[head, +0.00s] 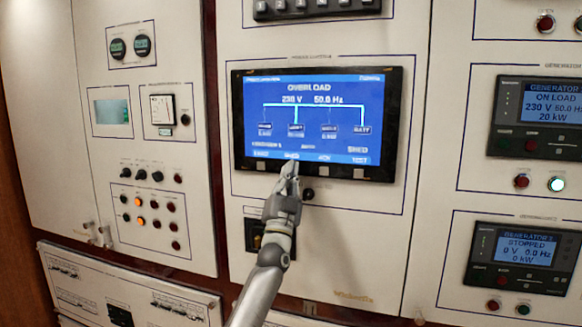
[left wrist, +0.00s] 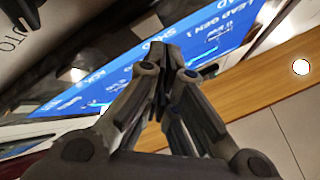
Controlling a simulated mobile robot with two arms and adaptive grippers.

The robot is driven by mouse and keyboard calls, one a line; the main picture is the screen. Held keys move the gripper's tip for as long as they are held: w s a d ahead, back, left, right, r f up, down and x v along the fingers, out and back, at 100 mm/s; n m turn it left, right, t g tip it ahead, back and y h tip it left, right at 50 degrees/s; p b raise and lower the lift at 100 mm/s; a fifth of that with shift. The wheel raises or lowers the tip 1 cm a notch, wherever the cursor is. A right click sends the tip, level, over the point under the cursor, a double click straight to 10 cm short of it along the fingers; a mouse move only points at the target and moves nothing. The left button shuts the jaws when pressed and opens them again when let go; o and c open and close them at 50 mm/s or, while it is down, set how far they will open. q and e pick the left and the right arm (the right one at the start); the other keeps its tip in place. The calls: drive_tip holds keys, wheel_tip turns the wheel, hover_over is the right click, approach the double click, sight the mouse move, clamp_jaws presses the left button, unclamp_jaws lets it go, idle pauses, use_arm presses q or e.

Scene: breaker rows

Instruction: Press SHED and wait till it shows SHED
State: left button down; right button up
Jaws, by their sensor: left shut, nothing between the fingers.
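The panel screen (head: 318,120) is lit blue and reads OVERLOAD, 230 V, 50.0 Hz. A row of small labels runs along its lower edge, with SHED second from the left; TEST (head: 360,161) is at the right end. Pale square keys sit in the black bezel below. My left gripper (head: 290,166) is shut and empty, its tips at the bezel under the SHED label, hiding the key there. My right gripper is out of view.
A dark round knob (head: 308,194) sits just below the screen, close to my gripper. Generator displays (head: 548,104) stand at the right, one ON LOAD and one STOPPED (head: 524,250). Gauges, knobs and lamps (head: 140,204) fill the left cabinet.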

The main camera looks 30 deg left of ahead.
use_arm(q)
drive_tip(key=s+p, duration=0.2)
drive_tip(key=s+d+p, duration=0.1)
drive_tip(key=s+p, duration=0.1)
drive_tip(key=shift+s+d, duration=0.1)
drive_tip(key=shift+s, duration=0.3)
idle(0.8)
